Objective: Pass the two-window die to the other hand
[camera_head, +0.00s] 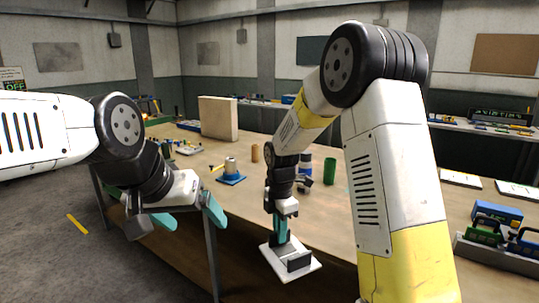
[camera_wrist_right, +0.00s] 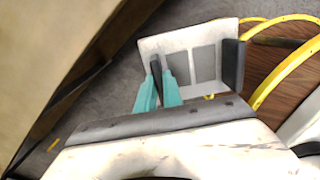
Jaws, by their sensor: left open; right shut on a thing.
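The two-window die is a white plate (camera_head: 275,262) with dark grey upright blocks; it hangs tilted in front of the table edge. In the right wrist view the die (camera_wrist_right: 191,45) shows two grey rectangular windows between two dark blocks. My right gripper (camera_head: 281,238) is shut on one block; its teal fingers (camera_wrist_right: 157,90) sit either side of it in the wrist view. The far block (camera_wrist_right: 232,65) is free. My left gripper (camera_head: 180,212) is open and empty, left of the die and apart from it, with teal fingers spread.
The wooden table (camera_head: 240,200) lies behind the die. On it stand a blue base with a white cylinder (camera_head: 231,170), a green cylinder (camera_head: 330,171), a brown cylinder (camera_head: 254,152) and a beige board (camera_head: 218,118). A rack with blue and green pieces (camera_head: 497,232) is at right.

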